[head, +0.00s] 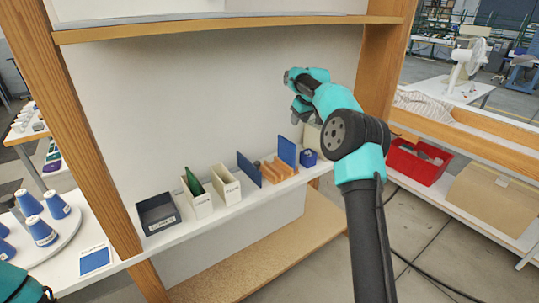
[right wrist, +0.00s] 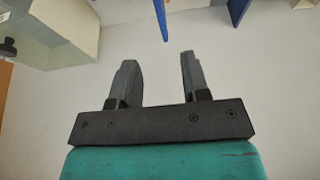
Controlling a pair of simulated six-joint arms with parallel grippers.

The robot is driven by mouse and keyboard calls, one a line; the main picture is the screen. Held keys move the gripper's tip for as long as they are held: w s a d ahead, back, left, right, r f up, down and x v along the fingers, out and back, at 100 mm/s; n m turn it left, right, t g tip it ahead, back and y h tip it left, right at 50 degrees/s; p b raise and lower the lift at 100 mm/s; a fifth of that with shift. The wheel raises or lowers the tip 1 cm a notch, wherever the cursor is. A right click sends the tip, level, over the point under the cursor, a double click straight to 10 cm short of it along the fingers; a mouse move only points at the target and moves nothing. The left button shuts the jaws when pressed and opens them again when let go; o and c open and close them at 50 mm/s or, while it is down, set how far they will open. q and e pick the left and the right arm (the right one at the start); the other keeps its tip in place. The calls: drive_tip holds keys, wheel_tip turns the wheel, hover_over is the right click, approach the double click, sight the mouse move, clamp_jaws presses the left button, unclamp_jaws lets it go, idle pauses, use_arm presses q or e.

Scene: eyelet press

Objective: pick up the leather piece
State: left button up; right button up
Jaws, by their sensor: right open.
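Two upright blue sheets stand on the white shelf in the head view. One (head: 248,168) leans left of an orange-brown slotted holder (head: 280,170), and the other (head: 287,152) stands at its right. I cannot tell whether either is the leather piece. Blue sheet edges also show at the top of the right wrist view (right wrist: 161,18). My right gripper (right wrist: 157,65) is open and empty, with its two dark fingers apart. In the head view it is above the shelf, partly hidden by my own wrist. Only a teal part of my left arm shows at the lower left corner.
Left of the sheets stand a dark bin (head: 158,212), a white box (head: 196,200) with a green bottle (head: 193,183), and another pale box (head: 227,184). A small blue container (head: 309,158) stands to their right. Wooden posts and an upper shelf (head: 220,27) frame the space.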

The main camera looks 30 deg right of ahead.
sight(287, 142)
drive_tip(key=shift+r, duration=0.55)
drive_tip(key=shift+f, duration=0.1)
drive_tip(key=x, duration=1.1)
drive_tip(key=shift+w+f, duration=0.25)
drive_tip(key=shift+f, duration=0.05)
drive_tip(key=shift+w+f, duration=0.1)
drive_tip(key=shift+f, duration=0.1)
drive_tip(key=x, duration=0.4)
drive_tip(key=shift+w+a+r, duration=0.1)
drive_tip(key=shift+w+a, duration=0.05)
drive_tip(key=shift+w, duration=0.1)
drive_tip(key=shift+w+f, duration=0.25)
drive_tip(key=shift+f, duration=0.25)
drive_tip(key=shift+f, duration=0.25)
